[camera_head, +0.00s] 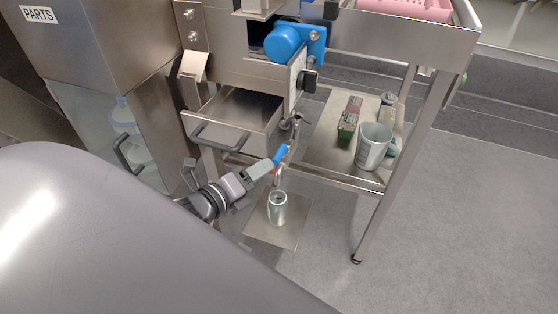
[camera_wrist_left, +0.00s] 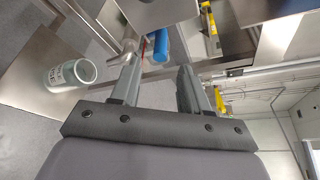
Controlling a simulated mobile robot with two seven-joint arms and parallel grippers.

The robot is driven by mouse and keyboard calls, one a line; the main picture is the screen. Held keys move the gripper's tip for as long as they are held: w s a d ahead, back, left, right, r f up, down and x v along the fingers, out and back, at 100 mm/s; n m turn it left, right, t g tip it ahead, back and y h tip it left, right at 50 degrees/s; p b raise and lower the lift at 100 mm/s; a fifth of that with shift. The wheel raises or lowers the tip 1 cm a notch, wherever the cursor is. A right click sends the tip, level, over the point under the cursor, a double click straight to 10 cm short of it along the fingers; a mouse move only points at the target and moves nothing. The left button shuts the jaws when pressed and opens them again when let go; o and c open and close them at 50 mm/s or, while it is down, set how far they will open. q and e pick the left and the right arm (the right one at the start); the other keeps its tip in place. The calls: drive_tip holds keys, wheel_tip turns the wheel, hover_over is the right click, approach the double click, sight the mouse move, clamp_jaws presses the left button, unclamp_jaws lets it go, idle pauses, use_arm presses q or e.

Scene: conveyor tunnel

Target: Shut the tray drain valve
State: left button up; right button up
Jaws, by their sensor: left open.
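The drain valve's blue handle (camera_head: 281,153) sticks up on a slant from a small metal tap (camera_head: 278,177) below the machine's drawer. My left gripper (camera_head: 268,168) comes in from the left and is open, its fingertips close to the handle. In the left wrist view the blue handle (camera_wrist_left: 161,45) lies just beyond the open fingers (camera_wrist_left: 162,72), nearer the left finger. I cannot tell whether a finger touches it.
An open steel drawer (camera_head: 235,115) hangs above my left gripper. A PARTS cabinet (camera_head: 85,45) stands at left. The floor at right is clear.

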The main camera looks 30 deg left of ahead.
sight(276, 158)
use_arm(q)
drive_tip(key=shift+b+x, duration=0.3)
drive_tip(key=shift+x, duration=3)
clamp_jaws()
